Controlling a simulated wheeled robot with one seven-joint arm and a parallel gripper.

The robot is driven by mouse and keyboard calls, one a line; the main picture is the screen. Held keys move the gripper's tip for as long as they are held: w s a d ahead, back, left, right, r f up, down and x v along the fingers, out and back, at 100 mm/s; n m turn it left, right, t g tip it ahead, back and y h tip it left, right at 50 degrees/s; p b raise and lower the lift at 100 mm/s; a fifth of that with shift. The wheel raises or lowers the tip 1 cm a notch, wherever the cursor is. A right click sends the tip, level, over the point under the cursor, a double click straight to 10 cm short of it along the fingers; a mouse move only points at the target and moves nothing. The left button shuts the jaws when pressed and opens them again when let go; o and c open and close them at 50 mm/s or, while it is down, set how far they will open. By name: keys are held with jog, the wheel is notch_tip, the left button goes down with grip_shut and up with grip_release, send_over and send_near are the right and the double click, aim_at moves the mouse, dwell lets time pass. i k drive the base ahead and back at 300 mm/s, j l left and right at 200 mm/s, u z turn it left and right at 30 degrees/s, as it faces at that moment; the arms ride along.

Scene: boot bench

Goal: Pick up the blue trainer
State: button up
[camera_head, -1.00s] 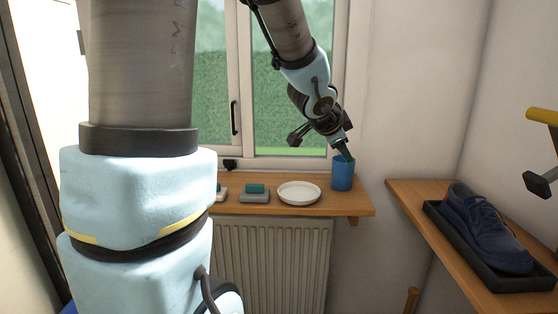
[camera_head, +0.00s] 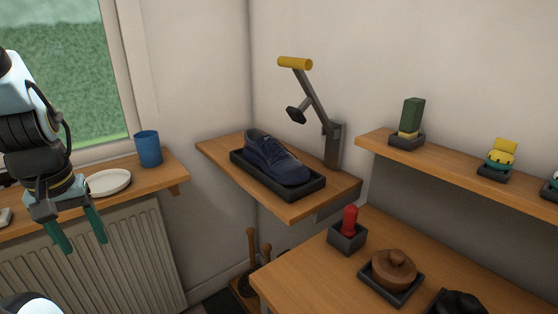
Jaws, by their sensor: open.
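The blue trainer (camera_head: 273,158) is a dark navy lace-up shoe. It sits upright in a shallow black tray (camera_head: 309,189) on a wooden corner shelf, at the middle of the head view. My gripper (camera_head: 80,238) is at the left, with its two green fingers spread apart and pointing down. It is empty and well to the left of the trainer, in front of the windowsill and radiator.
A lever with a yellow handle (camera_head: 295,63) stands at the shelf's back, partly over the trainer. A blue cup (camera_head: 148,148) and white plate (camera_head: 110,182) are on the sill. A red-handled item (camera_head: 350,221) and lidded brown pot (camera_head: 394,268) stand on the lower bench.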

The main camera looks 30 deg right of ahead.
aim_at(264, 151)
jog(key=z, duration=1.1)
